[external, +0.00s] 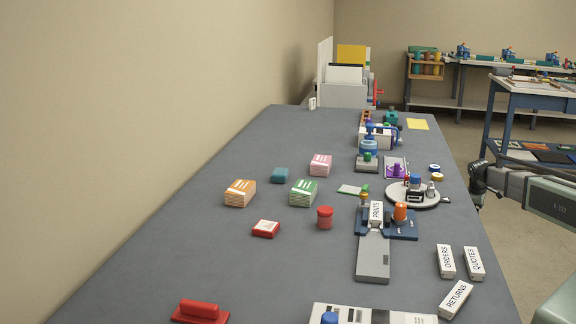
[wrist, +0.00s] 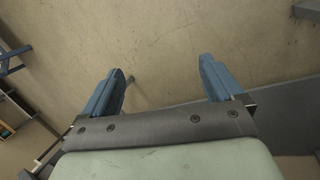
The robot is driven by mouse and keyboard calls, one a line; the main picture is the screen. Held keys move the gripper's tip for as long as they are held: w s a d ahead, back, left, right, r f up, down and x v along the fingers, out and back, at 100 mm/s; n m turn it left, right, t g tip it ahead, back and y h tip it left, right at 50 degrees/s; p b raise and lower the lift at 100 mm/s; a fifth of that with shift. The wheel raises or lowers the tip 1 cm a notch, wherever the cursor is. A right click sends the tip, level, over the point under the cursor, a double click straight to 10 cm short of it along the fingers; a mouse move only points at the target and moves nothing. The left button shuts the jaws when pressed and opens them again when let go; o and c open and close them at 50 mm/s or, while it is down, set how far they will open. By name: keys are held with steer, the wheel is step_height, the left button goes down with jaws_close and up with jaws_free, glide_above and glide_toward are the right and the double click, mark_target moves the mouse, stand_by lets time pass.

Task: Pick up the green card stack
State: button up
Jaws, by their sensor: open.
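The green card stack (external: 304,192), a small block with white bands on its top and side, lies on the grey table left of centre in the external view. An orange card stack (external: 240,193) lies to its left, and a pink one (external: 320,165) lies behind it. My gripper (external: 478,178) is past the table's right edge, far from the green stack. In the wrist view my gripper (wrist: 164,82) has its two blue fingers spread, with nothing between them. That view shows floor and no card stack.
A red jar (external: 325,217) stands close to the green stack's front right, and a red box (external: 266,229) lies in front. A blue-and-grey device (external: 373,250) and a round tray (external: 405,200) lie between my arm and the stack.

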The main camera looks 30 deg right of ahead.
steer(key=w+d+r+n+t+h, duration=0.1)
steer(key=w+r+n, duration=0.1)
steer(key=w+r, duration=0.35)
steer(key=w+d+r+n, duration=0.1)
steer(key=w+r, duration=0.1)
steer(key=r, duration=0.6)
steer(key=w+d+r+n+t+h, duration=0.1)
steer(key=w+r+n, duration=0.15)
steer(key=r, duration=0.45)
steer(key=w+a+r+n+t, duration=0.1)
steer(key=w+a+r+n, duration=0.3)
steer(key=a+r, duration=0.55)
steer(key=w+a+r+n+t, duration=0.1)
steer(key=w+a+r+n, duration=0.1)
steer(key=w+a+r, duration=0.7)
steer(key=n+g+y, duration=0.5)
steer(key=n+y, duration=0.1)
steer(key=n, duration=0.4)
glide_above(304, 187)
step_height(304, 187, down, 5)
step_height(304, 187, down, 13)
steer(key=shift+w+d+r, duration=0.1)
